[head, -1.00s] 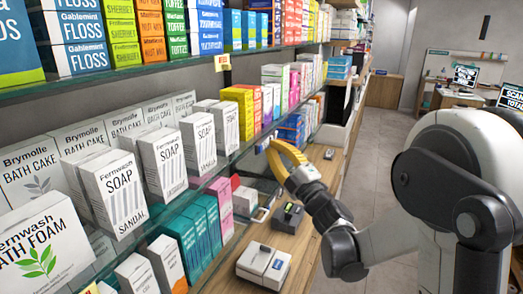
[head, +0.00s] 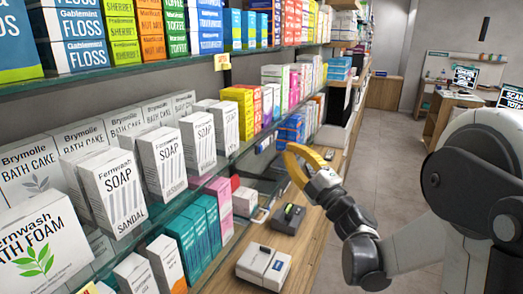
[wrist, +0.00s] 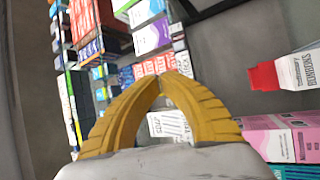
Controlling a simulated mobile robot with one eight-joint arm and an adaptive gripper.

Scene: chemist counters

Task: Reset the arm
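My gripper (head: 290,154) is at the middle of the head view, just right of the glass shelf edge and above the wooden counter. Its two yellow fingers curve in and meet at the tips in the wrist view (wrist: 161,79). No object shows between them. My arm runs from the gripper to the lower right of the head view.
Glass shelves (head: 170,210) packed with boxes line the left. Below, a wooden counter (head: 292,243) holds a white device (head: 263,266) and a dark device (head: 288,218). The grey floor aisle (head: 385,165) to the right is clear.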

